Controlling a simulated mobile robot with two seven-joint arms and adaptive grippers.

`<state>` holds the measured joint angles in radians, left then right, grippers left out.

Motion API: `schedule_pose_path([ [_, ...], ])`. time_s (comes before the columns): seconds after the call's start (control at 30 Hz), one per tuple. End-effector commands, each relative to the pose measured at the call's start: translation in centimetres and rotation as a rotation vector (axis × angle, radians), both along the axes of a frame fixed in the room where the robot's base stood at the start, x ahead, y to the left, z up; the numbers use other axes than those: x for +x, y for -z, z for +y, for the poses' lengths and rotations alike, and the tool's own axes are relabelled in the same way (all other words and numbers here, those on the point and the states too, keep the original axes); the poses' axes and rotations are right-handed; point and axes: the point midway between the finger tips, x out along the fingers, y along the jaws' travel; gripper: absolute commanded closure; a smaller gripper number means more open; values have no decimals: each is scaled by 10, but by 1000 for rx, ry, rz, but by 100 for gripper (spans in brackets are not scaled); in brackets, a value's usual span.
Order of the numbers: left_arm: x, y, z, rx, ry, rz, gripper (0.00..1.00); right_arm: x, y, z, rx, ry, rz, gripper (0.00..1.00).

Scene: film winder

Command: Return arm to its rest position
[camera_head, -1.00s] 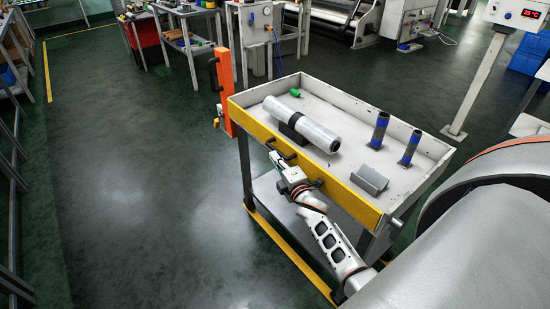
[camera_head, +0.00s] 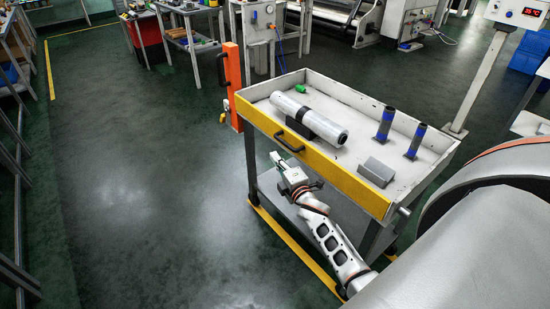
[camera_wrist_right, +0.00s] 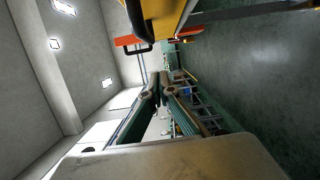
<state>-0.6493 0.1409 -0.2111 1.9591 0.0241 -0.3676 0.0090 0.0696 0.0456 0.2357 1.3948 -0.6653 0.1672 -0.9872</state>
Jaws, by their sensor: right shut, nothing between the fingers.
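My right arm (camera_head: 325,222) comes up from the lower right of the head view, bent, in front of the trolley (camera_head: 338,183). Its gripper (camera_head: 276,159) is at the upper end, just below and left of the black handle (camera_head: 288,141) on the trolley's yellow front, apart from it. In the right wrist view the gripper's fingers (camera_wrist_right: 160,88) meet at their tips and hold nothing. The handle (camera_wrist_right: 139,28) shows near the top of that view. My left gripper is not in view.
The trolley's top holds a film roll (camera_head: 300,112), two blue-banded tubes (camera_head: 386,122) and a grey block (camera_head: 376,171). An orange upright (camera_head: 234,82) stands at its left corner. Work tables (camera_head: 187,25) and machines stand behind. The floor on the left is clear.

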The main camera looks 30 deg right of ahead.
Motion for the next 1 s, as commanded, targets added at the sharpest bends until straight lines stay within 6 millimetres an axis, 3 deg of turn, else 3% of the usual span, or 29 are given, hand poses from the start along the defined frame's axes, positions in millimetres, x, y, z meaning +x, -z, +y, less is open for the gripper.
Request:
schedule_pose_path([
  [0.03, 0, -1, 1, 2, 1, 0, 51, -15, 3, 2, 0, 0, 7, 100],
  [0.2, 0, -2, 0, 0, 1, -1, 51, -49, 5, 7, 1, 1, 6, 100],
  [0.4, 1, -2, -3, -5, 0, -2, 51, -77, 5, 11, 2, 1, 4, 100],
  [0.8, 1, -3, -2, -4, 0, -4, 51, -90, 7, 15, 14, -1, 7, 100],
  [0.93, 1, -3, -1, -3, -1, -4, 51, -107, 24, 33, 156, -17, 44, 100],
  [1.0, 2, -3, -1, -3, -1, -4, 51, -129, 44, 55, 316, -30, 91, 100],
])
